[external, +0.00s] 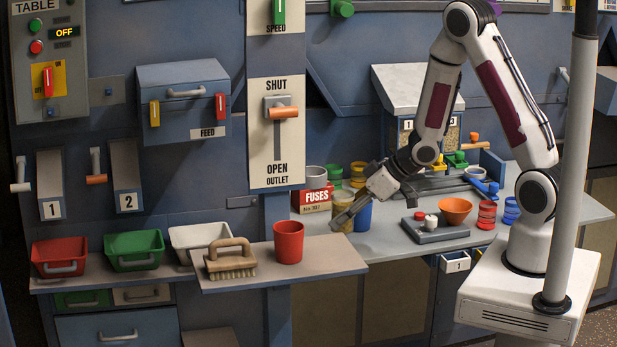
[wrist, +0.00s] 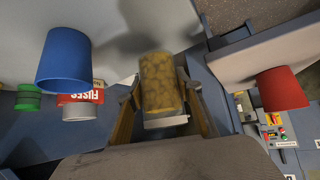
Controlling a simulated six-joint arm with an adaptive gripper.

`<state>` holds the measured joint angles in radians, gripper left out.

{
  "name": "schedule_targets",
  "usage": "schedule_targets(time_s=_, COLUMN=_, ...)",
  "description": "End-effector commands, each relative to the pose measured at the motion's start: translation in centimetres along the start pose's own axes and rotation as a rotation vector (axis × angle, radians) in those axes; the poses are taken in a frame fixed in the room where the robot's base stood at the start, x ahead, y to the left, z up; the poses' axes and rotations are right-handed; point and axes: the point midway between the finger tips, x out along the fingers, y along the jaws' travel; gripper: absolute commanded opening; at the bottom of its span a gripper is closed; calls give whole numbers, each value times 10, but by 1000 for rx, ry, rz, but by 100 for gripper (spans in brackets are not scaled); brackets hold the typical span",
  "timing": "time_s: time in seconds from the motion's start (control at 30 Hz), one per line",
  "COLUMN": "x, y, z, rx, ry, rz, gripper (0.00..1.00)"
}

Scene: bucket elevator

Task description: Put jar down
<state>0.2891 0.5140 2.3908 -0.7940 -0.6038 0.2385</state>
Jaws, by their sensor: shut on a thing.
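The jar (wrist: 160,82), clear with mottled yellow-brown contents and a pale lid, is between the two fingers of my gripper (wrist: 165,108) in the wrist view. The fingers are shut on its sides. In the external view the jar (external: 341,203) is at the left end of the grey counter (external: 395,240), partly hidden by my gripper (external: 346,214). A dark shadow lies on the counter by it in the wrist view. I cannot tell whether its base touches the counter.
A blue cup (external: 363,214) stands close beside the jar. The red FUSES box (external: 317,197) and a grey can (external: 316,173) are behind. A red cup (external: 288,241) and a brush (external: 230,262) are on the lower-left shelf. An orange bowl (external: 455,210) is to the right.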

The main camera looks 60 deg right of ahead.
Motion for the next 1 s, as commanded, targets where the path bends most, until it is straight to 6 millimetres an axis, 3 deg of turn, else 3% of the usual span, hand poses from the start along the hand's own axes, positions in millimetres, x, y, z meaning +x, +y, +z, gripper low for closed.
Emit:
schedule_targets(time_s=0.5, x=-33, y=0, z=-33, rx=0, ry=2, rz=0, gripper=6)
schedule_targets(time_s=1.0, x=-36, y=0, z=-36, rx=0, ry=1, rz=0, gripper=6)
